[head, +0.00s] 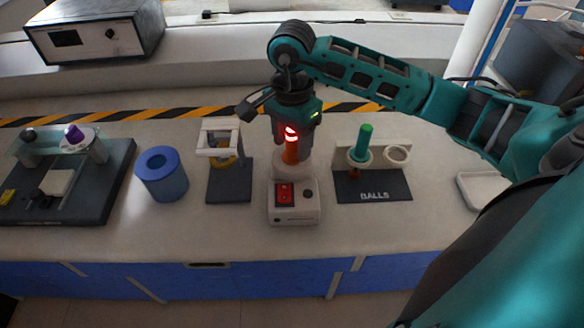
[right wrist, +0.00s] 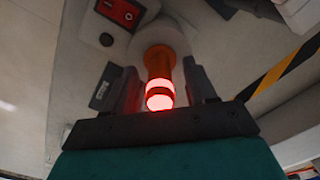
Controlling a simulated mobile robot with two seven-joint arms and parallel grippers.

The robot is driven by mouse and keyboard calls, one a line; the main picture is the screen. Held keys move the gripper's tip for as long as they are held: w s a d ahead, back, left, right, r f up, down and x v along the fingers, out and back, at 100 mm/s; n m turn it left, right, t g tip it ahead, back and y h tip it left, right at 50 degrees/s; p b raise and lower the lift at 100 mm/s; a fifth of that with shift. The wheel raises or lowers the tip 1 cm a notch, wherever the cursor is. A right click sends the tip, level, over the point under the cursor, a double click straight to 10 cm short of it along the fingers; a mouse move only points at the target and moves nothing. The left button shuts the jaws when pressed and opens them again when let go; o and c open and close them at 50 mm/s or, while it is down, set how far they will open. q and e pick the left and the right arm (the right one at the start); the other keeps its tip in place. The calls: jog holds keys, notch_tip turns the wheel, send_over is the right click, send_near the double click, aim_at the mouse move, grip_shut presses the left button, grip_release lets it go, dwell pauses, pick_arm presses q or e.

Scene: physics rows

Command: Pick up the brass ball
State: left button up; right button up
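No ball shows clearly enough for me to name it as the brass ball. An orange upright handle (head: 290,153) with glowing red bands stands in the white cup of a heater-like box (head: 295,206); whatever is at its lower end is hidden in the cup. The handle also shows in the right wrist view (right wrist: 159,66). My right gripper (right wrist: 161,80) points down with its fingers on either side of this handle, and narrow gaps seem to show between them. A green handle (head: 363,142) stands in a ring of the BALLS rack (head: 372,189), with a small reddish-brown piece below. My left gripper is out of view.
Left of the box are a dark stand with a white frame (head: 228,188), a blue cylinder (head: 161,174) and a dark platform (head: 112,184) with small parts. A white tray (head: 484,190) lies at the right. The bench's front strip is clear.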

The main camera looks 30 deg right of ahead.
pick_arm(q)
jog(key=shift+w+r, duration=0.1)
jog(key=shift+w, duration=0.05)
pick_arm(e)
jog(key=c, duration=1)
jog(key=shift+r, duration=0.1)
pick_arm(q)
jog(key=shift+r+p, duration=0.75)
jog(key=shift+p, duration=0.05)
pick_arm(e)
notch_tip(320, 180, up, 22)
jog(key=shift+f, duration=0.1)
